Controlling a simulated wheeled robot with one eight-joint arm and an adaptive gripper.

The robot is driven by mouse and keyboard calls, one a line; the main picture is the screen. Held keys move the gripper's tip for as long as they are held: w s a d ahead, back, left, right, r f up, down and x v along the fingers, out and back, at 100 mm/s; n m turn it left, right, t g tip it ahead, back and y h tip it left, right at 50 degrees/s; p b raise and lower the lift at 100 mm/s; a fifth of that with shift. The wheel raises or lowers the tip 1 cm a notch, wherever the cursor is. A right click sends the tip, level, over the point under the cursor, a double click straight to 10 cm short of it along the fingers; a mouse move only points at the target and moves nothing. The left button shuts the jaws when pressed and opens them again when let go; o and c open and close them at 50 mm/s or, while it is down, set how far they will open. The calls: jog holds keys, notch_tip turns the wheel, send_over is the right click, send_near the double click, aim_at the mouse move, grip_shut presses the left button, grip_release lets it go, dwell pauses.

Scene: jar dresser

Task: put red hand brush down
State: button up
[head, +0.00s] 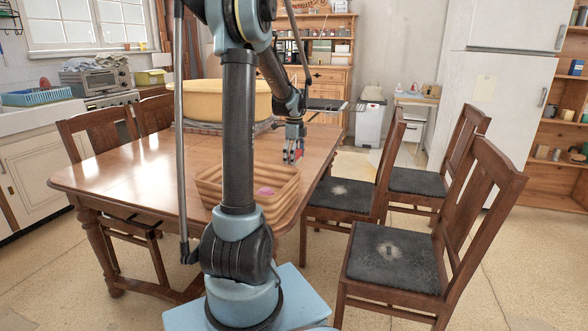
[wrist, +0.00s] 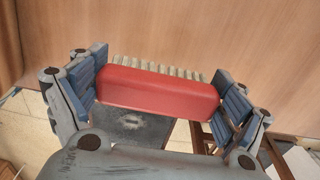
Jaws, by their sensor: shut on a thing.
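A red hand brush (wrist: 158,91) with pale bristles is held between the two fingers of my gripper (wrist: 160,95) in the wrist view. The fingers press on its two ends. In the head view my gripper (head: 293,150) is over the right part of the wooden dining table (head: 130,180), near its right edge. Only a small bit of red shows between the fingers there. Whether the brush touches the table top is hard to tell.
A wicker basket (head: 210,186) with a pink thing in it stands on the near part of the table, partly behind my arm. A large yellow tub (head: 205,100) is at the far part. Chairs (head: 395,262) stand at the right. The table's left part is clear.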

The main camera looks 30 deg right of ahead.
jog(key=shift+f, duration=1.9)
jog(key=shift+f, duration=0.1)
jog(key=o, duration=1.2)
jog(key=shift+c, duration=0.2)
notch_tip(320, 180, up, 12)
jog(key=shift+r, duration=0.15)
